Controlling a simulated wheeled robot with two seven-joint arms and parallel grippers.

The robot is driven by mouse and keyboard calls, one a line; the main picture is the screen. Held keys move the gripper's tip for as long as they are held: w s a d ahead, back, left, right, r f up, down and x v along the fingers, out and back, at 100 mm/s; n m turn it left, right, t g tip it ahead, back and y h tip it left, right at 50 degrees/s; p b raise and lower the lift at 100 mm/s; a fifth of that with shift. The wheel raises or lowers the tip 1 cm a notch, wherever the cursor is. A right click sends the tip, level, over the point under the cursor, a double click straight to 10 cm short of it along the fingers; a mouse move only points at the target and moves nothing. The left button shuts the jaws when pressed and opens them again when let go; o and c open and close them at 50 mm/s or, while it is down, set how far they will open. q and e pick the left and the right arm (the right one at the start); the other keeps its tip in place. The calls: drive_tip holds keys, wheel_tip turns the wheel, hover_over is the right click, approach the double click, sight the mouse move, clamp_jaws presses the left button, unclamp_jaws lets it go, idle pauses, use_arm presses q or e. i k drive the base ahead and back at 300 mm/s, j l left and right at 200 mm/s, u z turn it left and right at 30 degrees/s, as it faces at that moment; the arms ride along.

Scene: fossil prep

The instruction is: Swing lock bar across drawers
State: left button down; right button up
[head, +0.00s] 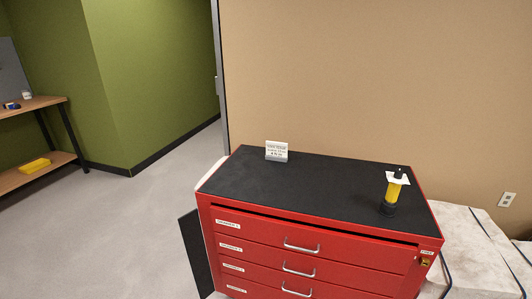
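The red drawer cabinet (330,231) stands in the lower middle, with several labelled drawers and silver handles (301,247). The drawers look shut; a dark gap runs above the top drawer. A dark flat panel (193,252) stands out beside the cabinet's left front edge, off the drawer fronts; I cannot tell for sure if it is the lock bar. A small brass-coloured fitting (425,261) sits at the right front edge, under a small label. No bar crosses the visible drawer fronts. The cabinet's lower part is cut off. Neither gripper is in view.
On the black cabinet top (310,184) stand a white sign (276,151) and a yellow and black tool (391,192) with a white tag. White wrapped blocks (478,248) with dark straps lie at right. A wooden shelf (38,103) stands far left. The left floor is clear.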

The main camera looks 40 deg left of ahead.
sight(191, 228)
drive_tip(key=j+z, duration=0.1)
drive_tip(key=j, duration=0.5)
drive_tip(key=j+z, duration=0.15)
drive_tip(key=j, duration=0.4)
drive_tip(key=j+z, duration=0.1)
drive_tip(key=j, duration=0.5)
drive_tip(key=k+j+z, duration=0.1)
drive_tip(key=j, duration=0.45)
drive_tip(key=k+j+z, duration=0.15)
drive_tip(key=j, duration=0.4)
drive_tip(key=k+j+z, duration=0.1)
drive_tip(key=j, duration=0.5)
drive_tip(key=k+j+z, duration=0.15)
drive_tip(key=j, duration=0.4)
drive_tip(key=k+j+z, duration=0.1)
drive_tip(key=j, duration=0.4)
